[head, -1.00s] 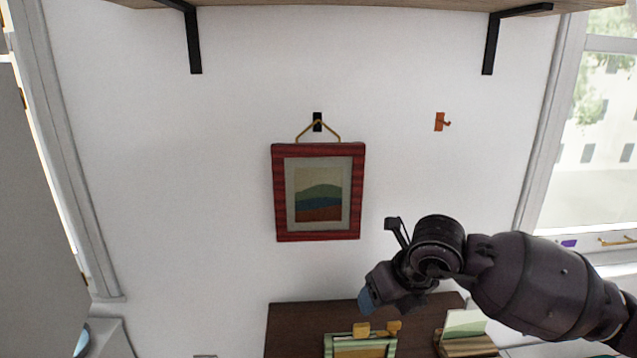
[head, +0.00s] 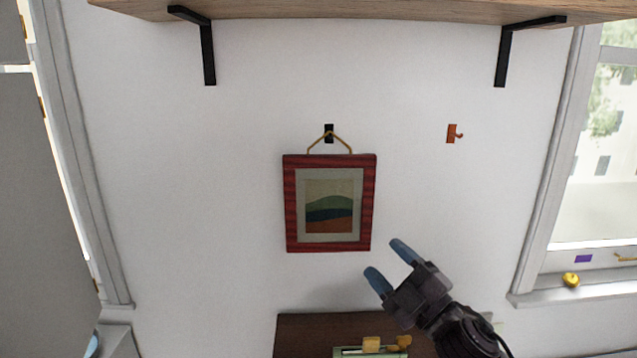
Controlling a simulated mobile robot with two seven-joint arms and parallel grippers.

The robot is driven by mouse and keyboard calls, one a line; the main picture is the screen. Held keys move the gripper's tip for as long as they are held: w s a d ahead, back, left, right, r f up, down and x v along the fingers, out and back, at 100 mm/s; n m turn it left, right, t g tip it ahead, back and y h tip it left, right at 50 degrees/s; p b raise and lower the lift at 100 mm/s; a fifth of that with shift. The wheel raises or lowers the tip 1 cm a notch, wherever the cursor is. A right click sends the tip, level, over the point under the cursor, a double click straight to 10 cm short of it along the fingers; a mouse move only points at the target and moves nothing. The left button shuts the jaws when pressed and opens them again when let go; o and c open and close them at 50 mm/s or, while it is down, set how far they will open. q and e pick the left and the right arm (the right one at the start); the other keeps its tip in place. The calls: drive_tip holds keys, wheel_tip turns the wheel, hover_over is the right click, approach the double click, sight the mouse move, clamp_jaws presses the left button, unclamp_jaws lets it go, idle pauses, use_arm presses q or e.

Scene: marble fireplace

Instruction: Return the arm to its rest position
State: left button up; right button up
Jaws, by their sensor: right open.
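My right gripper (head: 390,263) is in the lower right of the head view, with its two blue fingertips spread apart and nothing between them. It is just below and to the right of a red-framed picture (head: 290,205) and looks apart from it. The picture shows green, blue and brown hills and hangs by a cord from a black hook (head: 329,129) on the white wall. My left gripper does not show.
An orange hook (head: 452,133) is on the wall to the right. A wooden shelf (head: 350,10) on black brackets is above. A dark brown surface (head: 305,332) below carries a green-framed item (head: 345,351). A yellow object (head: 571,280) sits on the right windowsill.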

drive_tip(key=s+d+f+m+h, duration=0.25)
drive_tip(key=f+m+h, duration=0.2)
drive_tip(key=f, duration=0.25)
drive_tip(key=s+d+f+m+g+h, duration=0.1)
drive_tip(key=d+f+m+h, duration=0.3)
drive_tip(key=f, duration=0.3)
drive_tip(key=s+d+f+m+h, duration=0.1)
drive_tip(key=d+f+m+h, duration=0.1)
drive_tip(key=d+f+m, duration=0.3)
drive_tip(key=s+d+f+m+g+h, duration=0.2)
drive_tip(key=s+f+m, duration=0.1)
drive_tip(key=s+f, duration=0.6)
drive_tip(key=s+d+f+m+g+h, duration=0.1)
drive_tip(key=s+d+f+m+g, duration=0.1)
drive_tip(key=s+f, duration=0.7)
drive_tip(key=shift+s+d+m+g+h, duration=0.25)
drive_tip(key=shift+s+m+g+h, duration=0.15)
drive_tip(key=shift+s, duration=0.45)
